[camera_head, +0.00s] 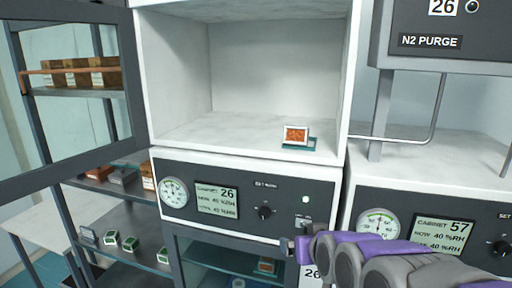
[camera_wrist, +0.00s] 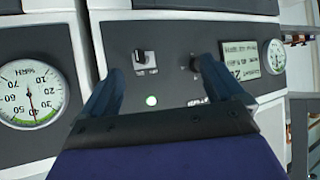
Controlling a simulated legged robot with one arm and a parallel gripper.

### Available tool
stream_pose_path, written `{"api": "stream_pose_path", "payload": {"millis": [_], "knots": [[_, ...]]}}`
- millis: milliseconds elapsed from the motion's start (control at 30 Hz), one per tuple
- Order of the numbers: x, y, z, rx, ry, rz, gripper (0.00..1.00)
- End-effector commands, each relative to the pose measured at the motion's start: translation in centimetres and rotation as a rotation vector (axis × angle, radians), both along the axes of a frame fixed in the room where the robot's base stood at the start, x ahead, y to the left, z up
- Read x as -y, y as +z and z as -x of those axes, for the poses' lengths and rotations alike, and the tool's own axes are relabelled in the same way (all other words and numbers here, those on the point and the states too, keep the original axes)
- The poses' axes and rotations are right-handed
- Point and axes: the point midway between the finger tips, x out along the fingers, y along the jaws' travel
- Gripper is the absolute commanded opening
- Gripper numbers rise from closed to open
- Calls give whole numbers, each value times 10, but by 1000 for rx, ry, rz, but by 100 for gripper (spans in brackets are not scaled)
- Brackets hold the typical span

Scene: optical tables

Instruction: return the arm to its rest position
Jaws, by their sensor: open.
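My gripper (camera_head: 303,247) is in front of the lower edge of the control panel of cabinet 26 (camera_head: 330,212), at the lower middle of the head view. My purple and grey arm reaches in from the lower right. In the wrist view my gripper (camera_wrist: 156,88) has its two dark fingers spread wide, with nothing between them. The panel with its knob and a lit green lamp shows beyond the fingers. The wrist picture is turned upside down relative to the panel. Whether the fingers touch the panel cannot be told.
Cabinet 26's compartment (camera_head: 262,85) is open and holds a small orange-topped item (camera_head: 296,135) on a green base. Its glass door (camera_head: 70,110) stands swung open at left. Shelves (camera_head: 125,215) with small boxes are behind it.

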Motion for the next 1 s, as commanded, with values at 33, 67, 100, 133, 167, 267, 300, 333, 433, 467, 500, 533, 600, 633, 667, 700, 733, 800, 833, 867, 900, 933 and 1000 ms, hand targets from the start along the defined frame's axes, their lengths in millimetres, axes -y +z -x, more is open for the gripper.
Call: {"api": "stream_pose_path", "payload": {"millis": [33, 67, 100, 133, 167, 267, 300, 333, 433, 467, 500, 533, 600, 633, 667, 700, 733, 800, 833, 867, 900, 933, 1000], "knots": [[-2, -36, 20, -84, 2, 9, 95], [-2, -52, 32, -138, 0, 16, 95], [-1, -74, 50, -210, -1, 23, 95], [-1, -89, 65, -267, -3, 30, 95], [0, -104, 78, -319, -5, 35, 95], [2, -151, 129, -505, -20, 50, 95], [4, -168, 151, -579, -27, 57, 95], [6, -180, 168, -636, -33, 62, 95], [10, -213, 221, -811, -54, 72, 95], [11, -220, 236, -856, -61, 74, 95], [13, -229, 254, -917, -70, 78, 95], [14, -234, 266, -953, -76, 80, 95], [16, -242, 289, -1027, -88, 83, 95], [17, -244, 296, -1050, -91, 83, 95], [17, -245, 303, -1071, -95, 84, 95], [18, -247, 309, -1091, -98, 85, 95], [18, -247, 312, -1100, -99, 85, 95], [17, -247, 316, -1113, -102, 86, 95], [17, -247, 316, -1114, -102, 86, 95], [17, -246, 316, -1115, -103, 87, 95], [16, -246, 316, -1115, -103, 87, 95], [16, -246, 316, -1115, -102, 86, 95], [16, -246, 316, -1114, -102, 87, 95]]}}
